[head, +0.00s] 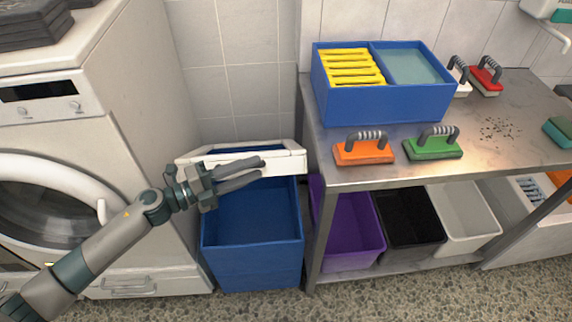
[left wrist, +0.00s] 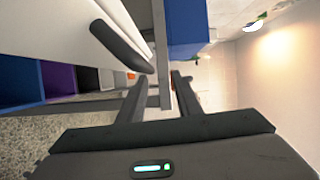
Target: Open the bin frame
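A blue bin (head: 252,248) stands on the floor between the washing machine and the metal table. A white frame (head: 292,162) sits at its top rear, and the blue inside shows below and in front of it. My left gripper (head: 262,168) is over the frame's front face, its fingers pointing right. In the left wrist view my left gripper (left wrist: 164,80) has its fingers apart with nothing visible between them. A dark handle (left wrist: 120,45) on a white panel (left wrist: 65,30) lies just left of the fingers; I cannot tell if they touch. My right gripper is out of view.
The washing machine (head: 125,130) stands close on the left. The metal table (head: 480,155) on the right holds a blue divided box (head: 385,105) and several brushes. Purple (head: 350,250), black (head: 410,240) and grey (head: 465,220) bins sit under it. The front floor is clear.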

